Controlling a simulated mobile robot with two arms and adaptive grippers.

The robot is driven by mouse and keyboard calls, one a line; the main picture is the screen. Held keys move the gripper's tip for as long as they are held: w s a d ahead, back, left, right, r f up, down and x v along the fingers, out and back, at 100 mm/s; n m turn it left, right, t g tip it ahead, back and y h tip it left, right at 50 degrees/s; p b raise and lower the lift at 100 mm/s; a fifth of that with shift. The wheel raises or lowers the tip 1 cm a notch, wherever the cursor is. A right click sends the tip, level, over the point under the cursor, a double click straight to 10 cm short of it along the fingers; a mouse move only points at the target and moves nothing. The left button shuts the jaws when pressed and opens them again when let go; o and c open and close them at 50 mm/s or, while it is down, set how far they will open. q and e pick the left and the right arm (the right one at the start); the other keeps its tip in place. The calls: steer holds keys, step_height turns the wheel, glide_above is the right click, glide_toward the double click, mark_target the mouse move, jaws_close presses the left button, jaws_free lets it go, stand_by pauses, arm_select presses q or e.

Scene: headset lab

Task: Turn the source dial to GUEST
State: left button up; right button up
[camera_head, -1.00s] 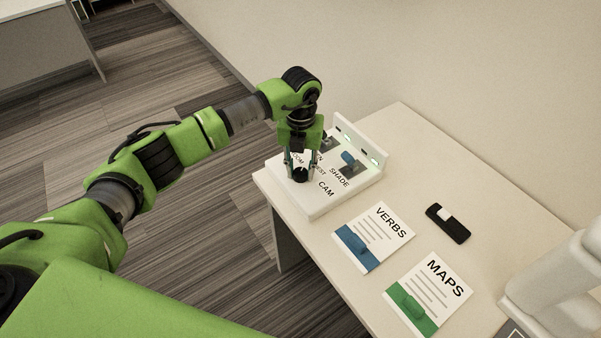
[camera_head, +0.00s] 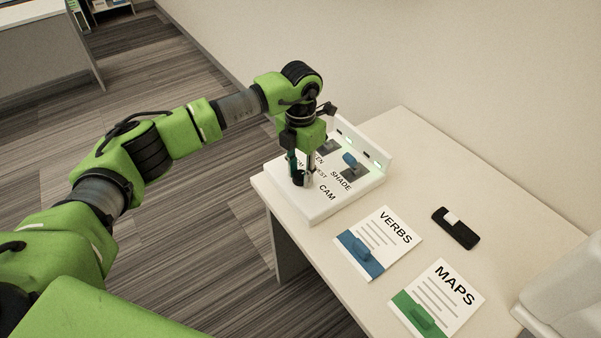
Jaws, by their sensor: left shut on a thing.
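A white control panel (camera_head: 322,208) sits at the far left end of the table, with the words CAM and SHADE readable and other labels partly covered. My left gripper (camera_head: 301,180) points down over the panel's left part, with its fingers shut on a small dark knob, which I take to be the source dial (camera_head: 300,177). The fingers and arm hide most of the dial and its label, so I cannot read where it points. My right gripper is not in view.
A blue lever (camera_head: 350,160) and a raised back strip with green lights (camera_head: 347,142) are on the panel. A pale object (camera_head: 575,290) stands at right.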

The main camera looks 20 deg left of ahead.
mark_target(300, 175)
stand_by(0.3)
arm_select(q)
steer(key=o, duration=1.1)
steer(key=shift+r, duration=0.15)
step_height(300, 175, up, 12)
steer(key=shift+f, duration=0.1)
